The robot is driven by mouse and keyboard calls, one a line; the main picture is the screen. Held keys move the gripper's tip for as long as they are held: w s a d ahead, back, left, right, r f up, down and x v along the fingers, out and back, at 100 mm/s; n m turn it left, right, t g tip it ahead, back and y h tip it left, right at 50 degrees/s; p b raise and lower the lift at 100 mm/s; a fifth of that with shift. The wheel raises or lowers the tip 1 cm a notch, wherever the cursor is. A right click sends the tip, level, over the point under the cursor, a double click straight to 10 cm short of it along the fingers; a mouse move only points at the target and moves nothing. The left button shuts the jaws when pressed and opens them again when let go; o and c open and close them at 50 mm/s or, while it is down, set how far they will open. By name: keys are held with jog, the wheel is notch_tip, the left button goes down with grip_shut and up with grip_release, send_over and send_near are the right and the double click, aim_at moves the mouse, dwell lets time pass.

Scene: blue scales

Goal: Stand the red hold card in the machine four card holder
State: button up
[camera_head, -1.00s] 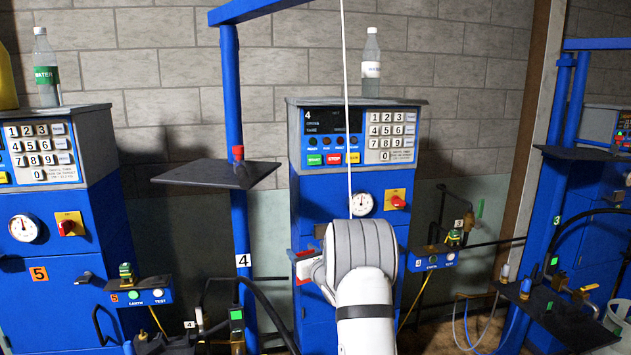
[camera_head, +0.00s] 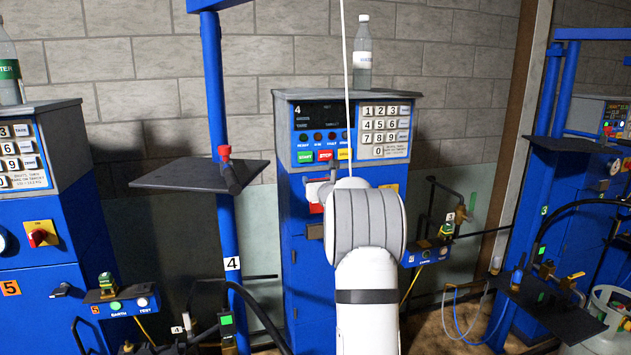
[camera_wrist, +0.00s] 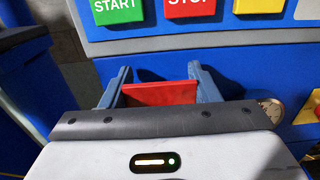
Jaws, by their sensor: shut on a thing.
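My gripper (camera_wrist: 160,88) is shut on the red hold card (camera_wrist: 160,94), which sits between its two blue-grey fingers in the wrist view. In the head view the red card (camera_head: 316,209) shows just left of my white arm, in front of machine four (camera_head: 305,260), a blue cabinet marked 4. The card is below the START and STOP buttons (camera_head: 325,156) and looks apart from the front panel. My wrist hides part of the cabinet front.
A black shelf (camera_head: 185,175) on a blue post stands left of machine four. A water bottle (camera_head: 363,58) stands on the machine. Machine five (camera_head: 40,275) is at left. A small blue box (camera_head: 428,252) and hoses are at right.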

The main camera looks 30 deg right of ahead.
aim_at(318, 208)
jog(key=shift+w+a+f, duration=0.1)
jog(key=shift+w+a, duration=0.05)
jog(key=shift+a, duration=0.05)
jog(key=shift+b, duration=0.6)
notch_tip(318, 208, down, 6)
jog(key=b, duration=0.7)
jog(key=shift+f+b, duration=0.15)
jog(key=shift+b, duration=0.2)
jog(key=shift+f+b, duration=0.9)
jog(key=shift+b, duration=0.2)
dwell(0.3)
jog(key=o, duration=1.1)
jog(key=shift+b+v, duration=0.95)
jog(key=shift+v, duration=2.95)
